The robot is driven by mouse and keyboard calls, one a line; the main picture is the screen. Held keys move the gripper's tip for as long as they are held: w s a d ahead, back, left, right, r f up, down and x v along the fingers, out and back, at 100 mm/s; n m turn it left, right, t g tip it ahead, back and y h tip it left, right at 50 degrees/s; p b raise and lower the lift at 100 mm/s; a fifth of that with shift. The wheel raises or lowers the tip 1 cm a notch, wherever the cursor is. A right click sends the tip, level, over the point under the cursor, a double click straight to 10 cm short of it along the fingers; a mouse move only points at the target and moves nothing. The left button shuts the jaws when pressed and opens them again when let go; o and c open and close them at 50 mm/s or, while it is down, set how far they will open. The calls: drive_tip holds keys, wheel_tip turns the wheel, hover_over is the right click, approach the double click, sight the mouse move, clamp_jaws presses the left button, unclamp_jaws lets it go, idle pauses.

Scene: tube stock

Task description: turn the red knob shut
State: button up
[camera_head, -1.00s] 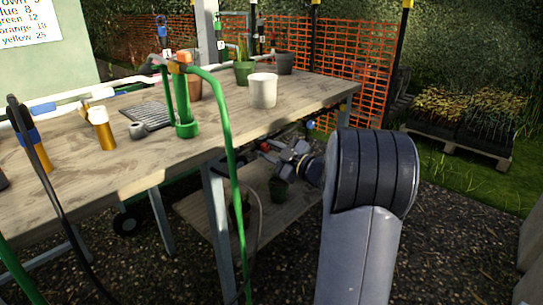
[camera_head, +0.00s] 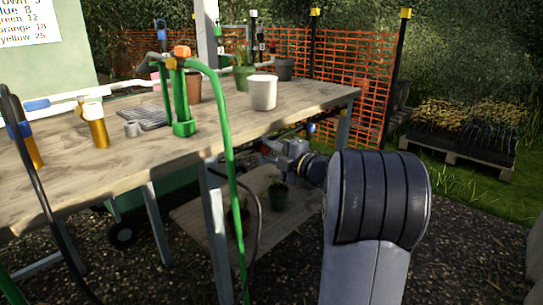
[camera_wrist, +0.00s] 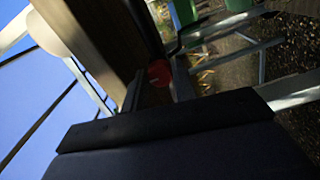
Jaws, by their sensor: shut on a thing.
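The red knob (camera_wrist: 158,72) shows in the wrist view as a small, dark red patch between the dark fingers of my gripper (camera_wrist: 157,84). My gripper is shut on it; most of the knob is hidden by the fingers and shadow. In the head view my wrist reaches in under the workbench top, and the fingertips are too small and shaded to make out. How far the knob is turned cannot be told from these frames.
The wooden workbench (camera_head: 100,178) stands over my wrist, with a metal leg (camera_head: 215,235) near it. A green hose (camera_head: 228,150) hangs over its front edge. A lower shelf (camera_head: 200,225) bears a dark pot (camera_head: 278,196). Gravel lies open at the right.

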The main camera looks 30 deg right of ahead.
idle(0.3)
drive_tip(key=o, duration=1)
drive_tip(key=p+v, duration=0.2)
drive_tip(key=v, duration=0.8)
drive_tip(key=shift+s+p, duration=0.35)
drive_tip(key=shift+s, duration=0.05)
drive_tip(key=shift+w+d, duration=0.1)
